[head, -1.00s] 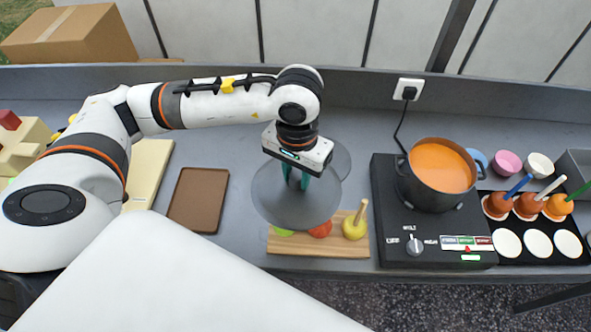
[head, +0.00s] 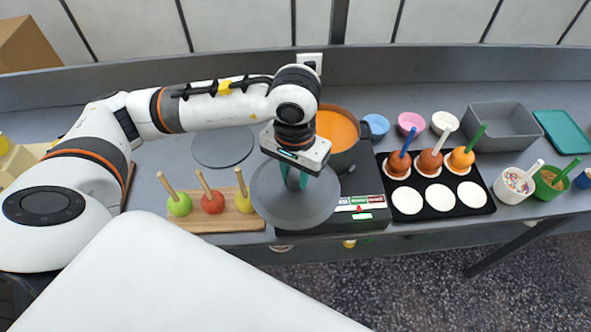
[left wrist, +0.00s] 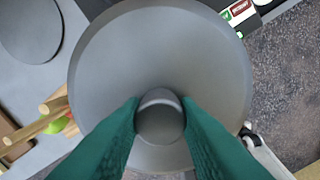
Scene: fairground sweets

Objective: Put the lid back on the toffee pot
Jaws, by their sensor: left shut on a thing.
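My left gripper (head: 295,178) is shut on the knob of the grey round lid (head: 270,200). In the left wrist view the green fingertips (left wrist: 160,118) pinch the knob from both sides, and the lid (left wrist: 160,60) fills the middle. The lid is held above the front part of the black hot plate and hides much of it. The toffee pot (head: 345,158), full of orange toffee (head: 335,128), stands uncovered on the hot plate behind the lid. My arm and gripper hide the pot's left side. My right gripper is not in view.
A wooden board (head: 195,222) with three apples on sticks lies left of the lid. A flat grey disc (head: 223,147) lies behind it. Right of the pot are a black tray (head: 465,208) with coated apples and white discs, small bowls, and a grey bin (head: 503,127).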

